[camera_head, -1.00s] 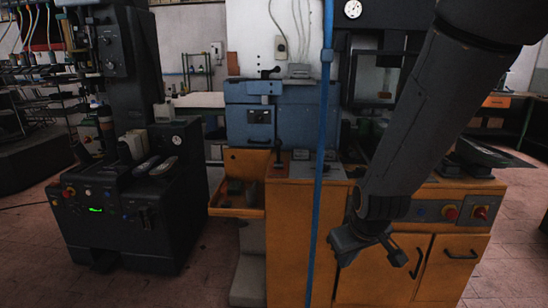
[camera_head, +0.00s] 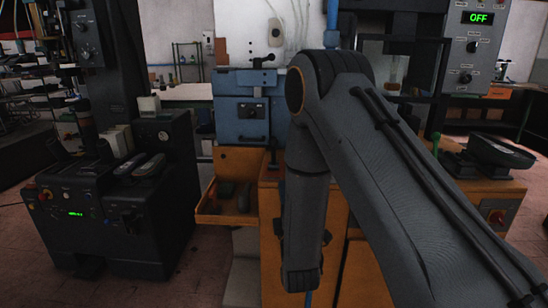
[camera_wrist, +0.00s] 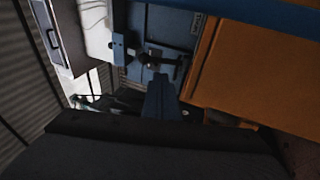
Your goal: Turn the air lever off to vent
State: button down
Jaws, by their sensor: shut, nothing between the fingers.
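I cannot tell for sure which part is the air lever. A blue air pipe (camera_head: 331,24) stands upright behind my arm in the head view, and most of it is hidden. A blue pipe or bar also crosses the top of the wrist view (camera_wrist: 250,15). A black lever (camera_head: 273,152) rises from the orange cabinet, and a black handle (camera_wrist: 165,64) shows against blue metal in the wrist view. My gripper (camera_wrist: 160,82) is shut and empty, pointing toward that blue metal, apart from the handle as far as I see. My arm hides it in the head view.
The blue machine (camera_head: 241,108) stands on the orange cabinet (camera_head: 270,255), with an open orange drawer (camera_head: 226,220) at left. A dark machine (camera_head: 118,215) stands further left. A grey control box (camera_head: 474,45) showing OFF is at upper right. Bare floor lies between the machines.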

jog(key=shift+s+a+r, duration=0.1)
jog(key=shift+s+a, duration=0.05)
jog(key=shift+a, duration=0.15)
jog(key=shift+a, duration=0.1)
jog(key=p, duration=0.3)
send_near(273, 151)
jog(key=x, duration=0.6)
jog(key=shift+w, duration=0.2)
jog(key=shift+r, duration=0.1)
